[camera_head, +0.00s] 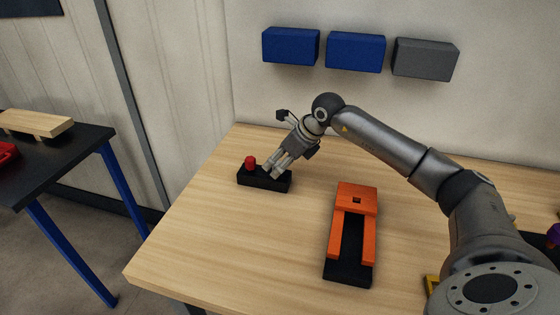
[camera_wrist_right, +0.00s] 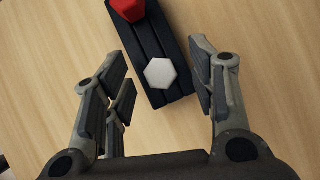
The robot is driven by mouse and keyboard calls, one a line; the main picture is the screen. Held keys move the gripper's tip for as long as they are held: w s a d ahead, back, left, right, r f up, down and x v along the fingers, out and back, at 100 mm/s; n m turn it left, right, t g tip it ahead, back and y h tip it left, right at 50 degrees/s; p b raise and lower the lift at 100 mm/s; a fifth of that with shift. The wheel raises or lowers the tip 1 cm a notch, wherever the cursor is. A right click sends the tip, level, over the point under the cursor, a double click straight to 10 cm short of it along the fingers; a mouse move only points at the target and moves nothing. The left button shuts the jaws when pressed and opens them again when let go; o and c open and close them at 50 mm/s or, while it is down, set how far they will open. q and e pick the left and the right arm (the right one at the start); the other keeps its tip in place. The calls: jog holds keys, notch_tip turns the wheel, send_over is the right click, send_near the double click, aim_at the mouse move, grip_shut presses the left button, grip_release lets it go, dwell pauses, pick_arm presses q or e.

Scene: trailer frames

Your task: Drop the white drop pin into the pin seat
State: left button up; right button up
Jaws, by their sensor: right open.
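The white drop pin (camera_wrist_right: 160,73) shows its hexagonal head in the right wrist view and stands in a black holder (camera_wrist_right: 178,52). My right gripper (camera_wrist_right: 158,88) is open, with its fingers apart on either side of the white pin and no clear contact. In the head view this gripper (camera_head: 276,171) is low at the right end of the holder (camera_head: 262,184), and the white pin is not clearly visible there. An orange and black fixture (camera_head: 343,221) with a small square hole in its orange top lies on the table; it looks like the pin seat. My left gripper is out of view.
A red pin (camera_head: 250,161) stands at the holder's left end, beside the white one. Wooden table (camera_head: 210,243) is clear between holder and fixture. Blue and grey bins (camera_head: 291,47) hang on the wall behind. A dark side table (camera_head: 50,160) stands at left.

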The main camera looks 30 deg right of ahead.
jog(key=shift+s+d+r, duration=0.15)
jog(key=shift+s+r, duration=0.05)
jog(key=shift+r, duration=0.2)
jog(key=v, duration=1.1)
